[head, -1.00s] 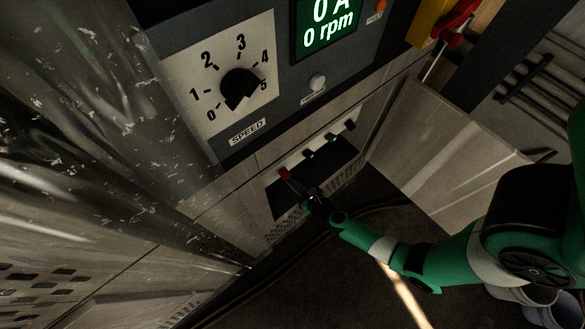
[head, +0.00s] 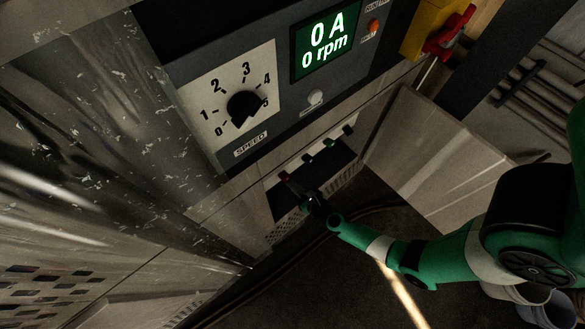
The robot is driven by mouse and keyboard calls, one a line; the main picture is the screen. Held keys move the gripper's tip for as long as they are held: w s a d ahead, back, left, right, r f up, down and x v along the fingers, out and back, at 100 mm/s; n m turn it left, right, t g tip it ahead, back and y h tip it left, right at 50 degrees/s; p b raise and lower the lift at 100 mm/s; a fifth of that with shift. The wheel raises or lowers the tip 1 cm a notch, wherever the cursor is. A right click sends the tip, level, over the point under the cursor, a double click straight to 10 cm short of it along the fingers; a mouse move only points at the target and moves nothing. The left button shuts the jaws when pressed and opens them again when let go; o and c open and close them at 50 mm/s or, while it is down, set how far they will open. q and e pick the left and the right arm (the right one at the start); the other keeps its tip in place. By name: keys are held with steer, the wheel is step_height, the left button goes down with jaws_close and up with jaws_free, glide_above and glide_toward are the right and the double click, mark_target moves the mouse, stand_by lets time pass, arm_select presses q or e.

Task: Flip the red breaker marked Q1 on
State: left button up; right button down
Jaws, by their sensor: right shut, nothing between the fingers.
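The red breaker (head: 285,177) is the leftmost lever in a row inside the open lower compartment of the machine. Its Q1 mark is too small to read, and the picture does not clearly tell its switch position. My right gripper (head: 300,193) is shut and empty, with its dark fingertips close below and to the right of the red lever. I cannot tell whether they touch it. My left gripper does not show.
Green and dark levers (head: 329,143) sit right of the red one. The open compartment door (head: 425,155) stands to the right. Above are the speed dial (head: 243,107), the lit display reading 0 A, 0 rpm (head: 326,42), and a red switch handle (head: 450,35).

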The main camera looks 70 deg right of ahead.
steer(key=shift+r, duration=0.5)
step_height(320, 180, down, 5)
steer(key=s+a+b, duration=0.1)
steer(key=s+b, duration=0.1)
steer(key=b, duration=0.2)
steer(key=s+a+r+p, duration=0.3)
steer(key=s+r+p, duration=0.3)
steer(key=r, duration=0.2)
steer(key=shift+r, duration=0.15)
